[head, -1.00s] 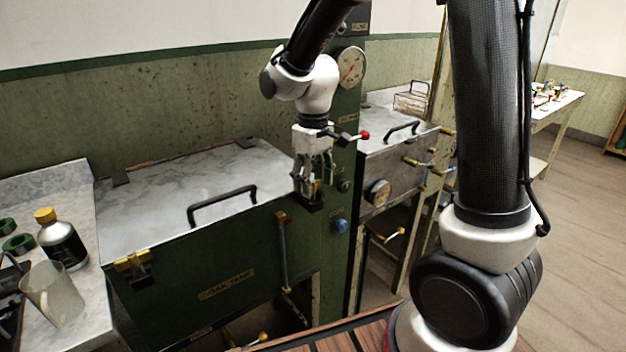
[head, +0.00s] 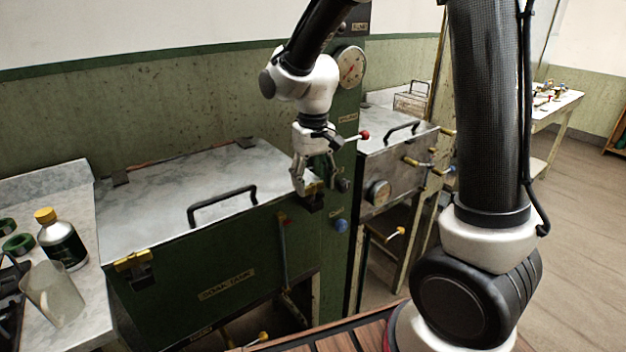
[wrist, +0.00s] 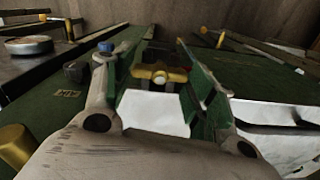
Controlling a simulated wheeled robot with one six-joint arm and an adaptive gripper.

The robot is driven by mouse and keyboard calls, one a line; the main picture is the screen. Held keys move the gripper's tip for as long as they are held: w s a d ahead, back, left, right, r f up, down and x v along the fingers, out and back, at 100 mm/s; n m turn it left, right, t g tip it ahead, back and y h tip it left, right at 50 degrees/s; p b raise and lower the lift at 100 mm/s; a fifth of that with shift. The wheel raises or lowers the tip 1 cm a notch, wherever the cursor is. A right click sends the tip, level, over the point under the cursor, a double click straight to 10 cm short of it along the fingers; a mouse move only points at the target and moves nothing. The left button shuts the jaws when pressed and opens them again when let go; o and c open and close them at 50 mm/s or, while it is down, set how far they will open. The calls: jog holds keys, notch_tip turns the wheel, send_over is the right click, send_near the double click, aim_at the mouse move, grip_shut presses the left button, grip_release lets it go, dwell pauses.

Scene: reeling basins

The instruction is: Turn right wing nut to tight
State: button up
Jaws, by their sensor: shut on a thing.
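My gripper (head: 312,186) reaches down at the front right corner of the soak tank (head: 225,285). In the wrist view the brass right wing nut (wrist: 160,77) sits between the green-padded fingers of my gripper (wrist: 166,62). The fingers are shut on it. In the head view the fingers hide most of this nut, above a dark bracket (head: 315,204). The left wing nut (head: 132,260) is brass and sits on the tank's front left corner. The tank's marble-like lid (head: 165,205) lies closed.
A black lid handle (head: 222,204) stands left of my gripper. A green column with a gauge (head: 350,66) and a red-knobbed lever (head: 364,135) rises close on the right. A bottle (head: 62,242) and a beaker (head: 54,292) stand on the left counter.

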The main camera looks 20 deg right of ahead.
aim_at(313, 183)
jog(key=o, duration=1)
jog(key=shift+o, duration=0.2)
jog(key=shift+r, duration=0.15)
notch_tip(313, 183, up, 12)
jog(key=s+d+t, duration=0.2)
jog(key=s+d, duration=0.5)
jog(key=s, duration=0.3)
jog(key=s+d+r+m+t, duration=0.1)
jog(key=s+d+t, duration=0.1)
jog(key=s+d, duration=0.6)
jog(key=shift+s+r+m, duration=0.25)
jog(key=shift+s+m, duration=0.05)
jog(key=shift+s, duration=0.55)
